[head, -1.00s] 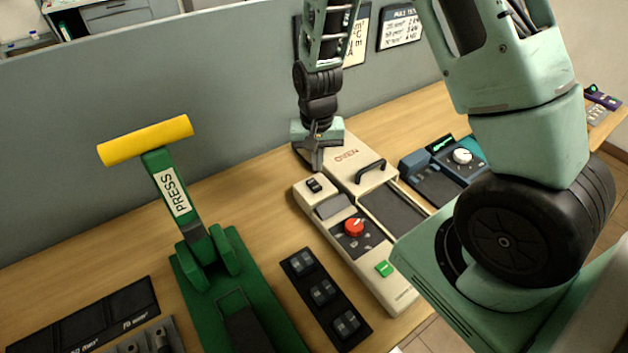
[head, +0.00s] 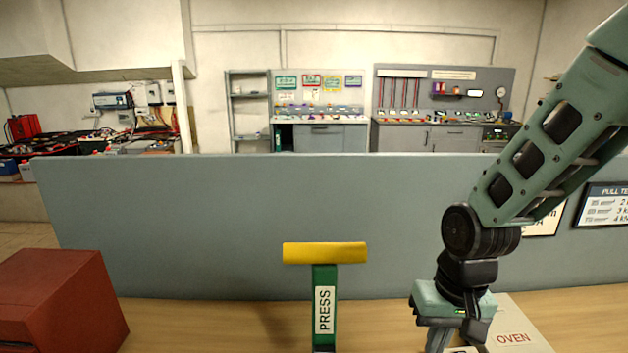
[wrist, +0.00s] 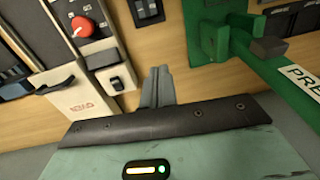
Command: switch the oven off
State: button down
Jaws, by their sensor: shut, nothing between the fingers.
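The cream oven (head: 513,338) shows only its labelled corner at the lower right of the head view. In the wrist view its body (wrist: 82,98) is at the left, with the label upside down. Beside the label is a small black rocker switch (wrist: 117,83) on the cream control strip; a red knob (wrist: 82,25) is farther up. Which way the rocker is tipped is too small to tell. My gripper (wrist: 157,72) is shut and empty, just right of the rocker. In the head view its fingers (head: 438,340) point down, left of the label.
A green press with a yellow handle (head: 325,253) stands left of my gripper; its green base (wrist: 222,35) is at the right in the wrist view. A black switch panel (wrist: 146,10) lies nearby. A grey partition (head: 200,220) runs behind the bench. A red box (head: 60,300) is at left.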

jog(key=s+a+r+n+b, duration=0.1)
jog(key=s+a+r+n, duration=0.1)
jog(key=s, duration=0.5)
jog(key=s+a+r+n+b, duration=0.1)
jog(key=s+a+r+n, duration=0.1)
jog(key=s+a+n, duration=0.2)
jog(key=s+n, duration=0.2)
jog(key=s, duration=0.2)
jog(key=shift+h, duration=0.3)
jog(key=shift+r, duration=0.1)
jog(key=w+d+f+m+b, duration=0.1)
jog(key=w+d+m+b, duration=0.3)
jog(key=w+m, duration=0.85)
jog(key=w+d+f+m, duration=0.2)
jog(key=w+d+m, duration=1)
jog(key=d, duration=0.4)
jog(key=shift+w+f+m+h+b, duration=0.3)
jog(key=shift+f+m, duration=0.1)
jog(key=shift+m, duration=0.25)
